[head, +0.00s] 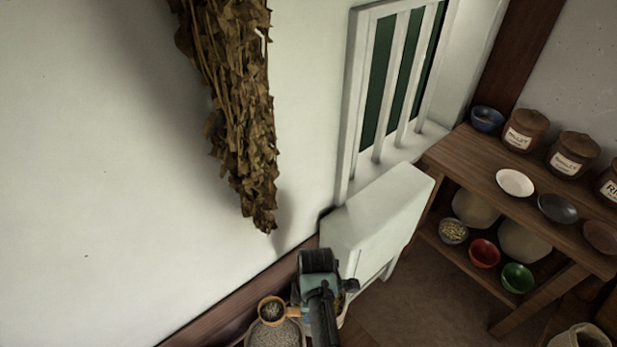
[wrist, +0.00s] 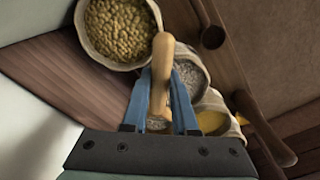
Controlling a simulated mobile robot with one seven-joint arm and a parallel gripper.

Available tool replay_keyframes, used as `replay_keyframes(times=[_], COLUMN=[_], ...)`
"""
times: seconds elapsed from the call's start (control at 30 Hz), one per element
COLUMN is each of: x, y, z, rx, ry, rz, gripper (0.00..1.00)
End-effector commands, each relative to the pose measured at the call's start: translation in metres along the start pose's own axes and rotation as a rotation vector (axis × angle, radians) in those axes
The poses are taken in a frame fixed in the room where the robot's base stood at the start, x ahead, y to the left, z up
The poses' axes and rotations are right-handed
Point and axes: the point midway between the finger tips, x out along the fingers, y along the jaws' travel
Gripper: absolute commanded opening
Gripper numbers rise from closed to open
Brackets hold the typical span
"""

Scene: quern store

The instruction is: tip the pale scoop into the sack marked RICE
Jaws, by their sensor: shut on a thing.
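My gripper (wrist: 161,95) is shut on the wooden handle of the pale scoop (wrist: 161,62), between its two blue fingers. In the head view my gripper (head: 296,311) is at the bottom, and the scoop's round bowl (head: 272,309) shows left of it with something greyish inside. An open sack of pale grey grain (head: 275,336) is below the scoop. The wrist view shows a sack of brownish-yellow pieces (wrist: 118,28), a sack of grey grain (wrist: 190,76) and a sack of yellow contents (wrist: 213,122). No marking on any sack can be read.
A white box-like ledge (head: 375,222) stands close behind my gripper. Dried leaves (head: 240,120) hang on the wall. A wooden shelf (head: 470,160) at right carries labelled jars (head: 525,131) and several bowls. Another sack (head: 580,337) is at lower right; open floor lies between.

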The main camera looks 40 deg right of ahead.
Motion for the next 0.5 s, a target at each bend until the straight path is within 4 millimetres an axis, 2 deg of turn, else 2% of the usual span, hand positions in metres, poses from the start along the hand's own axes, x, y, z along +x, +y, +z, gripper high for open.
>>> replay_keyframes(times=[0.03, 0.5], x=[0.007, 0.04], y=[0.0, 0.0], z=[0.0, 0.002], rx=[0.0, 0.0], ry=[0.0, 0.0], rz=[0.0, 0.0], gripper=[0.0, 0.0])
